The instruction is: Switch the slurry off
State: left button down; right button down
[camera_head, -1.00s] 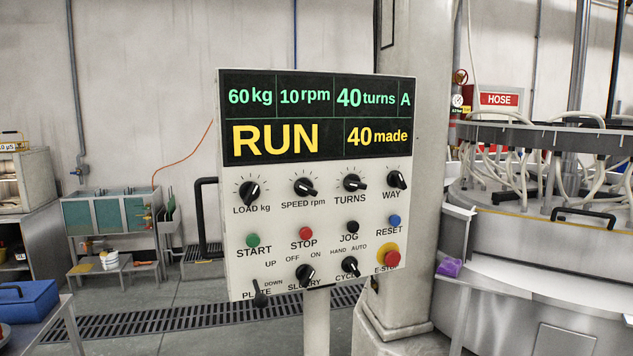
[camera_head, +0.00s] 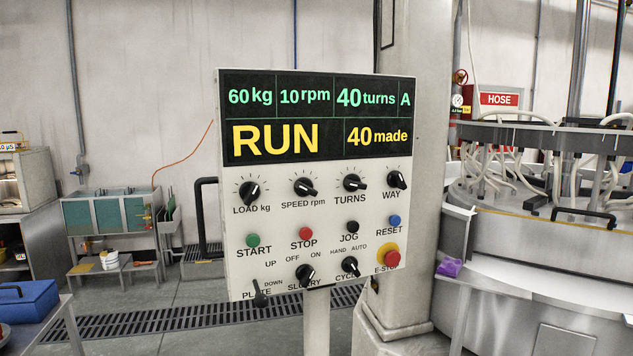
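The control panel (camera_head: 277,215) stands upright on a post in the middle of the view. Its black SLURRY knob (camera_head: 305,275) is at the bottom edge, between the OFF and ON marks. Its pointer appears to lean up and to the right, toward ON. The display (camera_head: 318,117) reads 60 kg, 10 rpm, 40 turns, A, RUN and 40 made. The PLATE lever (camera_head: 260,295) is to the left of the knob and the CYCLE knob (camera_head: 350,266) to its right. Neither of my grippers is in view.
The red E-STOP button (camera_head: 391,258) is right of the CYCLE knob. The round lapping machine (camera_head: 550,230) with hoses stands at the right. A blue box (camera_head: 28,300) is on a table at the lower left. Open floor with a drain grate (camera_head: 150,319) lies behind the panel.

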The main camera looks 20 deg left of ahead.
aim_at(305, 273)
jog(key=k+j+u, duration=0.2)
jog(key=j, duration=0.15)
jog(key=k+j+u, duration=0.15)
jog(key=j, duration=0.2)
jog(key=k+j+u, duration=0.2)
jog(key=j, duration=0.2)
jog(key=i, duration=0.1)
